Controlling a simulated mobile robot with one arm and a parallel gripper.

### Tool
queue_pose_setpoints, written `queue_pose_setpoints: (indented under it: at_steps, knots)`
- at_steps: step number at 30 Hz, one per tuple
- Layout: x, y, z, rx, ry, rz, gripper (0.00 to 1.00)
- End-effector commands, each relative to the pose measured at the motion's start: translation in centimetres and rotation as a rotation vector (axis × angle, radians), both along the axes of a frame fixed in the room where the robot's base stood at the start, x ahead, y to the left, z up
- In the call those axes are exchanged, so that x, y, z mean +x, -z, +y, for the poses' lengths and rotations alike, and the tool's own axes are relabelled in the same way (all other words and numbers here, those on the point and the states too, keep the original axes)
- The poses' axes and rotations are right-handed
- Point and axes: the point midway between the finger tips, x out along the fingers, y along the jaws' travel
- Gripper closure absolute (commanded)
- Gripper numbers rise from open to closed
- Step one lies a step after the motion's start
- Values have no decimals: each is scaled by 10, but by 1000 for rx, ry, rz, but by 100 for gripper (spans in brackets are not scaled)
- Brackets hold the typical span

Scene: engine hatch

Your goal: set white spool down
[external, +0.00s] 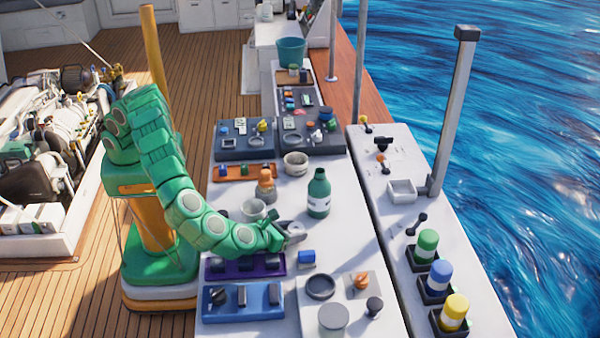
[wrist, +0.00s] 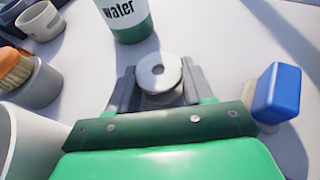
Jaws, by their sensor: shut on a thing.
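The white spool (wrist: 159,72) is a short pale cylinder with a hole in its top. In the wrist view it sits between the two grey fingers of my gripper (wrist: 158,88), which are shut on it. In the external view my gripper (external: 290,232) reaches low over the white counter (external: 345,237), with the spool (external: 296,229) at its tip. I cannot tell whether the spool touches the counter.
A green bottle (external: 318,195) stands just beyond the gripper. A blue block (external: 307,258) is close on the right in the wrist view. A white cup (external: 254,210) and an orange-topped brush (external: 266,184) stand on the left. Bare counter lies right of the bottle.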

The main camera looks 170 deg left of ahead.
Motion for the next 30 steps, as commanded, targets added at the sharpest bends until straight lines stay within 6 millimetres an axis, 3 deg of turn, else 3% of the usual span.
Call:
queue_pose_setpoints:
  at_steps: [2, 3, 7, 17, 23, 30]
  knots:
    - [0, 0, 0, 0, 0, 0, 79]
    - [0, 0, 0, 0, 0, 0, 44]
    - [0, 0, 0, 0, 0, 0, 24]
    - [0, -1, 0, 0, 0, 0, 23]
    - [0, -14, 1, 2, 0, -1, 23]
    - [15, -23, -22, 0, 4, -2, 23]
